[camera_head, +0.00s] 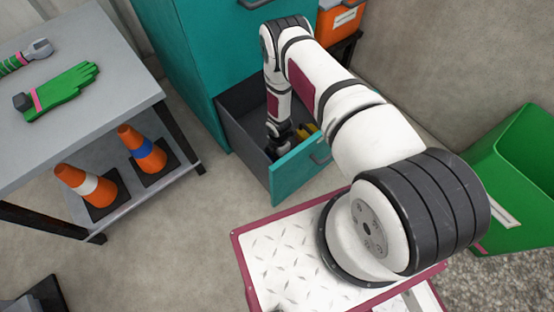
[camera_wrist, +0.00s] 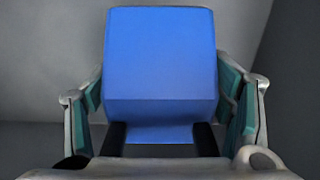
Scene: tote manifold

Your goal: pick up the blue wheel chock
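The blue wheel chock (camera_wrist: 160,60) fills the middle of the wrist view, between the two teal-padded fingers of my gripper (camera_wrist: 163,95). The fingers stand on either side of it, very close to its sides. A narrow gap seems to show beside the right pad, so the gripper looks open around the chock. In the head view my gripper (camera_head: 283,145) reaches down into the open drawer (camera_head: 245,112) of the teal cabinet (camera_head: 205,60). The chock cannot be made out there, being hidden by my arm and the drawer front.
Yellow items (camera_head: 307,131) lie in the drawer beside my gripper. The teal drawer front (camera_head: 300,168) stands close on the right. A grey bench (camera_head: 95,85) with a green glove (camera_head: 60,90) and cones is left. A green bin (camera_head: 515,180) stands right.

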